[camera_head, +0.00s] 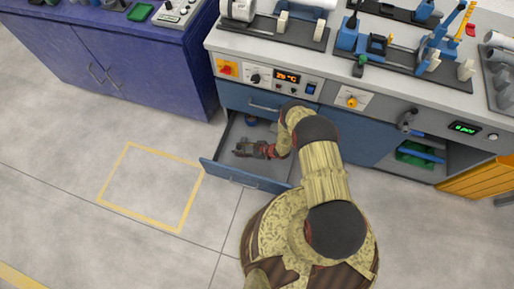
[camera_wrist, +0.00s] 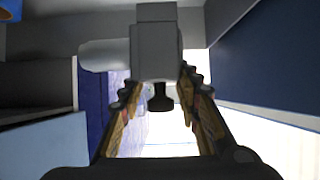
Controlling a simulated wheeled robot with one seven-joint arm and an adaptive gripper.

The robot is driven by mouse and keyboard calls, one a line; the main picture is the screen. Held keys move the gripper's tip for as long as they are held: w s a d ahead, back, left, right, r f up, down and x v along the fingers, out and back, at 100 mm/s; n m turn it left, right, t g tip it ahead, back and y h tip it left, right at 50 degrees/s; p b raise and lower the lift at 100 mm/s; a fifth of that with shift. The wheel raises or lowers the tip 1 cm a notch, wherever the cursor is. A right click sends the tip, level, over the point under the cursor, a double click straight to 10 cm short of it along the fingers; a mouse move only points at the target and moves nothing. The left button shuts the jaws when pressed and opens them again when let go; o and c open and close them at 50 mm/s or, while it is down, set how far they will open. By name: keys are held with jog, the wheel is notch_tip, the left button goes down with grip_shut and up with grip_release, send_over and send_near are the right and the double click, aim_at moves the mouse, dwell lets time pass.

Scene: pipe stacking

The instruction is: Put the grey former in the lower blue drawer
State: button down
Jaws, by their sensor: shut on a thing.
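The lower blue drawer (camera_head: 222,171) is pulled open below the workbench. My gripper (camera_head: 243,148) is over the drawer's interior, pointing left; I cannot tell its exact height above the drawer floor. In the wrist view my gripper (camera_wrist: 158,88) has its two fingers on either side of the grey former (camera_wrist: 156,52), shut on it. The former shows as a grey block with a rounded part to the left and a dark knob below. In the head view it is small and hard to separate from the gripper.
A small blue and dark item (camera_head: 251,120) is at the drawer's back. The upper blue drawer front (camera_head: 262,104) is closed above. A purple cabinet (camera_head: 130,65) stands at left. The floor inside the yellow outline (camera_head: 150,190) is clear.

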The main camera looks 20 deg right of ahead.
notch_tip(320, 180, down, 10)
jog(key=b, duration=0.4)
jog(key=shift+r, duration=0.15)
jog(key=c, duration=1.3)
grip_release()
jog(key=shift+f, duration=0.2)
jog(key=shift+d+r, duration=0.15)
jog(key=shift+r, duration=0.1)
jog(key=p+v, duration=0.3)
jog(key=v, duration=0.8)
jog(key=shift+s+d, duration=0.25)
jog(key=shift+r, duration=0.1)
jog(key=shift+r+p, duration=0.1)
jog(key=shift+p, duration=0.25)
